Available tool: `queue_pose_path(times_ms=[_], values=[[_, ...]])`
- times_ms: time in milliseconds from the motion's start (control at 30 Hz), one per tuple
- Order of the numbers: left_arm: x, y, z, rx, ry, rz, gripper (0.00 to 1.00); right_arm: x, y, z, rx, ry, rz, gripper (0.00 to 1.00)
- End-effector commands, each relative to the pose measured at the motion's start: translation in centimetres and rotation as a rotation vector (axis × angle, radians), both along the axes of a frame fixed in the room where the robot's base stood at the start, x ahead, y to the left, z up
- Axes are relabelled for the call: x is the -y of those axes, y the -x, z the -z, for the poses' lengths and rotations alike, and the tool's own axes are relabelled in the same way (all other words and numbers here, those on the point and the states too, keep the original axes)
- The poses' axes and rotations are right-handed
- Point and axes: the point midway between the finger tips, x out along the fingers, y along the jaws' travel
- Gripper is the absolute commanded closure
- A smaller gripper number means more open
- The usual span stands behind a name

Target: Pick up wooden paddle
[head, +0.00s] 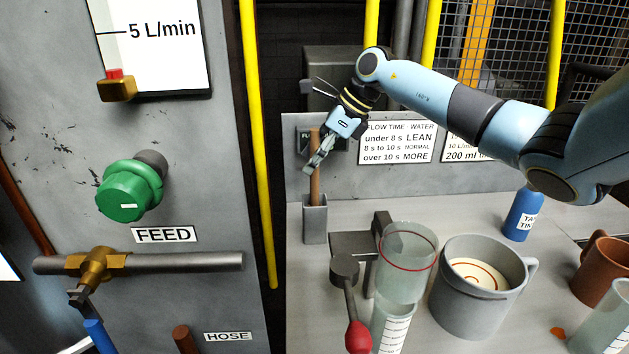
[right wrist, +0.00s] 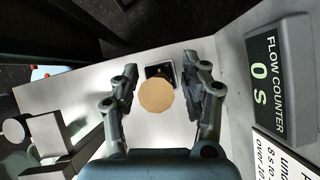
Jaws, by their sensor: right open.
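The wooden paddle (head: 314,180) stands upright in a small grey holder (head: 315,222) at the left end of the bench. My right gripper (head: 320,158) is at the paddle's upper part in the head view, its fingers pointing down. In the right wrist view the paddle's round tan end (right wrist: 157,97) lies between the two open fingers of my right gripper (right wrist: 155,92), with a gap on each side. The dark opening of the holder (right wrist: 160,72) shows just beyond it. My left gripper is not clearly in view.
A flow counter (right wrist: 264,85) stands close by the right gripper. A glass cup (head: 406,250), a grey mug (head: 470,300), a red-knobbed lever (head: 358,338) and a blue bottle (head: 524,215) stand on the bench. A yellow pipe (head: 262,150) runs left of the holder.

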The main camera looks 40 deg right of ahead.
Motion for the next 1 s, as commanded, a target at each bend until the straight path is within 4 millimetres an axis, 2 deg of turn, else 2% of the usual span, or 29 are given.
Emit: queue_pose_path(times_ms=[133, 400, 500, 1000], values=[[0.26, 0.01, 0.03, 0.0, 0.003, -0.001, 0.22, 0.01, 0.01, -0.02, 0.0, 0.0, 0.0, 0.54], [0.3, 0.09, 0.05, -0.001, 0.004, -0.002, 0.22, 0.01, 0.03, -0.03, 0.0, 0.0, 0.0, 0.9], [0.3, 0.12, 0.05, -0.002, 0.003, -0.002, 0.22, 0.01, 0.03, -0.03, 0.0, 0.0, 0.0, 1.0], [0.25, 0.19, 0.08, -0.004, 0.003, -0.001, 0.22, 0.02, 0.0, -0.48, 0.001, 0.0, -0.001, 1.0]])
